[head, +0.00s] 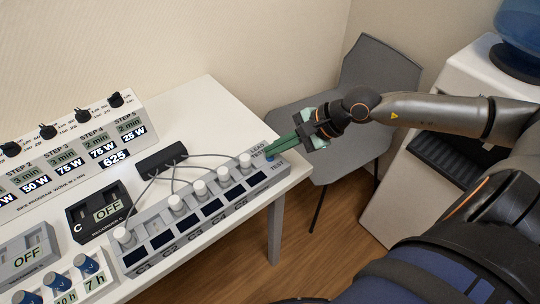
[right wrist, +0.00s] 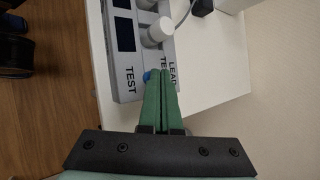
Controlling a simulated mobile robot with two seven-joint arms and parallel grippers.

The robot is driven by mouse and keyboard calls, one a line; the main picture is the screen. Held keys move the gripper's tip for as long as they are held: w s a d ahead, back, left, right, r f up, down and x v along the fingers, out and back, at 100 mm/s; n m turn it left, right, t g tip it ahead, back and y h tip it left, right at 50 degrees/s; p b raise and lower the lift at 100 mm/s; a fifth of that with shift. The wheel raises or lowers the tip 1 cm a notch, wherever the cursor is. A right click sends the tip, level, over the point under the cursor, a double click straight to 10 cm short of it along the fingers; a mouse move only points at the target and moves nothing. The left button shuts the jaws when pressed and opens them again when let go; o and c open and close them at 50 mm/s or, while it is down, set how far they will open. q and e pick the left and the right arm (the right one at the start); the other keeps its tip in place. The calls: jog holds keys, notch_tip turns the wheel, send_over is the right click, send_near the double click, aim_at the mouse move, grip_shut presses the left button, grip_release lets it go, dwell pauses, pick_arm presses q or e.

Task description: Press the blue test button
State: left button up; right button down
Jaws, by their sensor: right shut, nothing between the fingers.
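The blue test button (head: 270,157) is at the right end of the long grey panel (head: 205,213), beside the "LEAD TEST" lettering. My right gripper (head: 274,148) comes in from the right with its green fingers shut and empty. Its fingertips are at the button and partly cover it. In the right wrist view the closed fingertips (right wrist: 160,73) point at the panel's end, and a sliver of the blue button (right wrist: 147,76) shows beside them. I cannot tell whether the tips touch or press the button. My left gripper is not in view.
The panel carries several white knobs and dark displays on a white table (head: 180,110). A black connector box (head: 161,160) with grey cables lies behind it. A recorder box (head: 100,213) and a step panel (head: 70,150) stand left. A grey chair (head: 375,75) is beyond the table's right edge.

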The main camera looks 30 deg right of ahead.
jog(key=shift+f, duration=0.1)
dwell(0.4)
jog(key=shift+r, duration=0.55)
jog(key=shift+r+p, duration=2.1)
jog(key=shift+r, duration=0.9)
dwell(3.1)
